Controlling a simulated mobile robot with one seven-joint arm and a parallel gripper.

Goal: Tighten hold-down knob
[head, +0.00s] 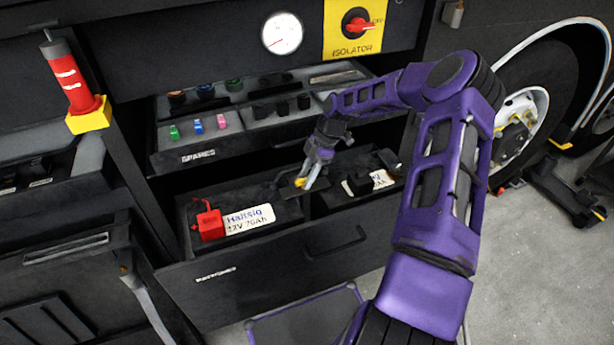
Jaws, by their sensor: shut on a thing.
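My gripper (313,168) reaches down into the open battery drawer (270,272), between the two batteries. It is shut on a small yellow piece, which I take to be the hold-down knob (300,182). The knob sits at the right end of the left battery (285,207), whose label reads 12V 70Ah. A red terminal cover (210,224) is at that battery's left end. The right battery (382,179) is partly hidden behind my arm. The knob's thread and what lies under it are hidden.
The open spares tray (200,152) above holds coloured fuses and other small parts. A red isolator switch (357,24) on a yellow plate and a round gauge (282,34) are on the panel above. A red-and-yellow cylinder (75,85) stands left. A wheel (520,125) is at right.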

